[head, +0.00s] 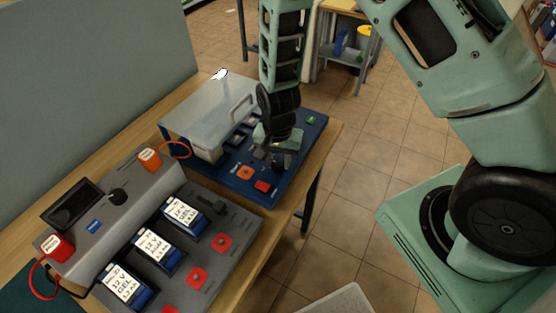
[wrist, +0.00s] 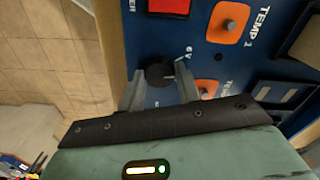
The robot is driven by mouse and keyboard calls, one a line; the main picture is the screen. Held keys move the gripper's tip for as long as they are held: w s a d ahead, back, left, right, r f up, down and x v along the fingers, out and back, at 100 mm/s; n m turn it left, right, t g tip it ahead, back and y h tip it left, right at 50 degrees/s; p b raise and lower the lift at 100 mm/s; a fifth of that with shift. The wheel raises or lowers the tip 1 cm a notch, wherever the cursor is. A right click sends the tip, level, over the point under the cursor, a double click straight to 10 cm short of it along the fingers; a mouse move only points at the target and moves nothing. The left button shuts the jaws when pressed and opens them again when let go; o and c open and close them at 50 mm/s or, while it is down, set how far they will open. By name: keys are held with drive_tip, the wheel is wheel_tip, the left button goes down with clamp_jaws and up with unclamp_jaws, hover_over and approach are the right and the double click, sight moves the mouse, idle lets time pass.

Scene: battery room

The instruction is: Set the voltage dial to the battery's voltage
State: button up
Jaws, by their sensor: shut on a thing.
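The voltage dial (wrist: 158,72) is a round black knob with a pale pointer mark on the blue panel (wrist: 118,28). My gripper (wrist: 161,79) is shut on it, one finger on each side. A "6V" label (wrist: 188,54) shows beside the knob; the mark seems to lie on that side, but the exact setting is unclear. In the head view my gripper (head: 279,150) is over the blue charger panel (head: 224,178) and hides the dial. Three batteries, the front (head: 122,285), middle (head: 153,245) and back (head: 181,214), stand in a grey unit; their labels appear to read 12 V GEL.
The grey unit (head: 235,240) has a dark screen (head: 72,204), red and orange clamps with cables, and red pads. On the blue panel are a silver cover (head: 205,112), a red button (head: 262,186), an orange pad (head: 245,173) and a green button (head: 311,119).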

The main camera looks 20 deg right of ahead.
sight(278, 163)
drive_tip(key=n+b, duration=0.1)
drive_tip(key=n, duration=0.4)
drive_tip(key=shift+n, duration=0.4)
idle(0.3)
drive_tip(key=o, duration=1)
drive_tip(key=shift+c, duration=0.2)
wheel_tip(278, 163, up, 18)
drive_tip(key=b, duration=0.2)
drive_tip(key=shift+f+b, duration=0.25)
drive_tip(key=shift+b, duration=0.05)
drive_tip(key=shift+s, duration=0.1)
